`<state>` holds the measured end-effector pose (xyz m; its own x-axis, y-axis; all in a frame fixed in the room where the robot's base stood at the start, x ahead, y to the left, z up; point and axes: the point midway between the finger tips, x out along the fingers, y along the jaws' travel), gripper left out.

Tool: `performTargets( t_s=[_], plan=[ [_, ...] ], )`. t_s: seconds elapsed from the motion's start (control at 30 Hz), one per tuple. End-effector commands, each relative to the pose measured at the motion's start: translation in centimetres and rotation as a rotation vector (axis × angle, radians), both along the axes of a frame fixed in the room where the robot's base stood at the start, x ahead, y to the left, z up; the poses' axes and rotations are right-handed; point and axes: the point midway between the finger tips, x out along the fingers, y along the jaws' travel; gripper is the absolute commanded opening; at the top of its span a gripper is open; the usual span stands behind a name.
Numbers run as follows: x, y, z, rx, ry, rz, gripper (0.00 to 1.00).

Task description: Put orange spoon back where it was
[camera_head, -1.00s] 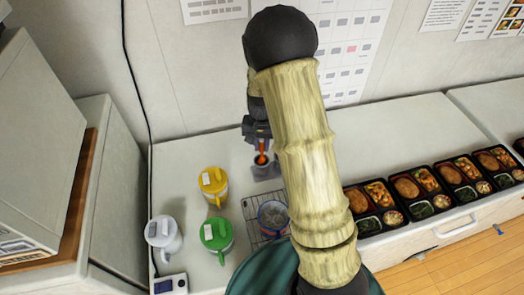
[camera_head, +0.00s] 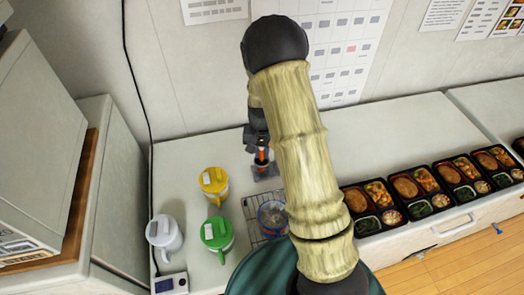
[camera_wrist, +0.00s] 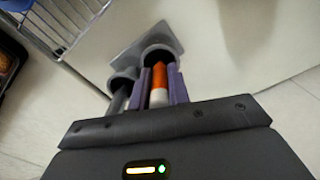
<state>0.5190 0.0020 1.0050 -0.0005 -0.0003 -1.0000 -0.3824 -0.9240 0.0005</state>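The orange spoon (camera_wrist: 162,77) is upright between my gripper's purple finger pads, which sit close against both sides of its handle. My gripper (camera_wrist: 161,92) looks shut on it. The handle has a pale end, and the spoon's lower part goes into a round cup of the grey holder (camera_wrist: 180,38). Whether it touches the cup's bottom is hidden. The holder's second cup, beside it, has a dark grey utensil (camera_wrist: 119,101) in it. In the head view my gripper (camera_head: 262,152) is above the holder (camera_head: 268,174), with a bit of orange showing just over it.
Yellow (camera_head: 214,184), green (camera_head: 217,234) and white (camera_head: 165,233) lidded jugs stand on the counter at left. A wire rack (camera_head: 251,207) with a round container (camera_head: 272,217) is in front of the holder. Several filled bento trays (camera_head: 368,222) line the right.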

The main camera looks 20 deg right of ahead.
Motion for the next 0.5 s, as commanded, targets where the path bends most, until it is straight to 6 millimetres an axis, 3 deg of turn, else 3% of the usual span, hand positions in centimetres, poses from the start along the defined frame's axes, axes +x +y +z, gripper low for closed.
performTargets(
  t_s=[0.03,0.1,0.5],
  plan=[
    [0.0,0.0,-0.02,0.0,0.0,0.0,0.26],
    [0.01,-0.01,0.0,0.0,0.0,0.0,0.39],
    [0.04,-0.02,0.5,0.001,-0.001,0.0,0.4]
  ],
)
